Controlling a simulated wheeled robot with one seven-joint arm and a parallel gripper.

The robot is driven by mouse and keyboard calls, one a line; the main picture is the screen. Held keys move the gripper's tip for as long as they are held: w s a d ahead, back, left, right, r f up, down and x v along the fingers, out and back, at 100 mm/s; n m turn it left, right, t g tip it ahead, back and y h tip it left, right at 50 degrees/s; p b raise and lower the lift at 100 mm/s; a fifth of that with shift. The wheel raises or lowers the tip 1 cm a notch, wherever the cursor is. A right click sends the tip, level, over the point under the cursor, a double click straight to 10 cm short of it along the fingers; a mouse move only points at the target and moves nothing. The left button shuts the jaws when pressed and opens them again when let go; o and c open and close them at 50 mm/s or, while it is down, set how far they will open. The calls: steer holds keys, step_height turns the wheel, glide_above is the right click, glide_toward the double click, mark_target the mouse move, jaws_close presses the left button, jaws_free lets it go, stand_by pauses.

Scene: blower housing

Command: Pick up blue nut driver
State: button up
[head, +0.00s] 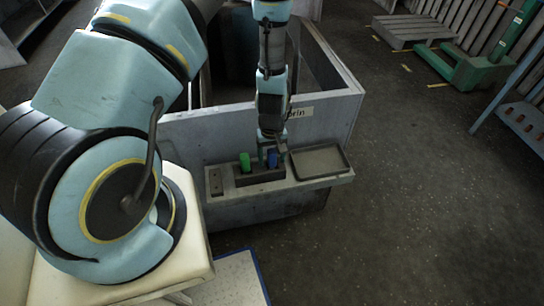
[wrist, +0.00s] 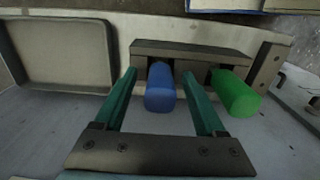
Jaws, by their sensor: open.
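The blue nut driver (wrist: 160,88) stands in a dark holder block (wrist: 190,52), with its blue handle toward the wrist camera. In the head view the blue handle (head: 273,158) shows at the right part of the holder. My gripper (wrist: 163,80) is open, with one teal finger on each side of the blue handle. A gap shows between the handle and each finger, so I cannot see any contact. In the head view my gripper (head: 272,148) is directly over the holder, partly hiding it. The driver's shaft is hidden in the holder.
A green-handled tool (wrist: 235,92) stands in the same holder, close outside one finger. An empty shallow tray (head: 320,162) lies beside the holder on the narrow ledge (head: 225,192). The grey housing wall (head: 335,115) rises behind the ledge.

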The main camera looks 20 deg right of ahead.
steer(key=shift+f, duration=0.2)
steer(key=shift+c, duration=0.2)
jaws_close()
stand_by(0.4)
